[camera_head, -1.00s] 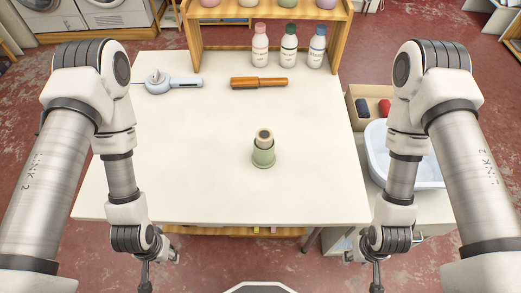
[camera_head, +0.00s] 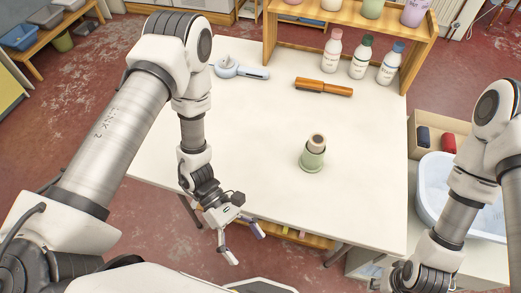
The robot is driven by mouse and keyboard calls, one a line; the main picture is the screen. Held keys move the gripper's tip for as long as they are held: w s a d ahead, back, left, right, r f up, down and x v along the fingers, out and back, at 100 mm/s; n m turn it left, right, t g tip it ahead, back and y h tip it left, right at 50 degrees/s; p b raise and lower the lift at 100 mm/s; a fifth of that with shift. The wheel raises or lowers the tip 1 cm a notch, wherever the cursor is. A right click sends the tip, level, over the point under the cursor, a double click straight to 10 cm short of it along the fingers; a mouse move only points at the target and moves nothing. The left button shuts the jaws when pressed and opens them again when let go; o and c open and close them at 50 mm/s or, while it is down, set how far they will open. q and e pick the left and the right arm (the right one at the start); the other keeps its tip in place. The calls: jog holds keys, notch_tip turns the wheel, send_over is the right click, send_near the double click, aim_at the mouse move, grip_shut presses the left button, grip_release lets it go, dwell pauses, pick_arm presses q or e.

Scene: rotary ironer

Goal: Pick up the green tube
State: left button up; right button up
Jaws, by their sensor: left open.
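The green tube (camera_head: 312,159) stands upright on the white table (camera_head: 255,125), right of the middle. It is pale green, with a wider base and a tan, hollow-looking top. My left gripper (camera_head: 246,246) is open and empty at the table's front edge, to the left of the tube and nearer to me, well apart from it. My right arm shows at the right edge, but its fingers are not visible.
An orange-brown handled tool (camera_head: 323,87) and a grey-white round tool (camera_head: 241,69) lie at the back. Three capped bottles (camera_head: 360,62) stand by a wooden shelf (camera_head: 290,30). A cardboard box (camera_head: 445,128) and a pale basin (camera_head: 434,190) are at the right. The table around the tube is clear.

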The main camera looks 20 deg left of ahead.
aim_at(305, 154)
pick_arm(q)
jog(key=w+d+r+n+t+h, duration=0.1)
jog(key=w+t, duration=0.1)
jog(key=w, duration=0.3)
jog(key=w+d+r+n+t+h, duration=0.2)
jog(key=w, duration=0.3)
jog(key=w+d+r+n+t+h, duration=0.1)
jog(key=w+t+h, duration=0.1)
jog(key=w, duration=0.3)
jog(key=shift+w+d+r+n+t, duration=0.3)
jog(key=shift+d+r+t, duration=0.1)
jog(key=shift+t, duration=0.1)
jog(key=w+a+r+n+t+h, duration=0.1)
jog(key=w+r+t, duration=0.15)
jog(key=w, duration=0.35)
jog(key=w+r+n+t, duration=0.1)
jog(key=w+t, duration=0.3)
jog(key=w, duration=0.2)
jog(key=shift+g, duration=0.25)
notch_tip(305, 154, down, 7)
jog(key=shift+s+d+f, duration=0.1)
jog(key=shift+d+f, duration=0.05)
jog(key=shift+f, duration=0.05)
jog(key=x, duration=0.7)
jog(key=shift+d+r, duration=0.1)
jog(key=shift+r, duration=0.1)
jog(key=c, duration=1.2)
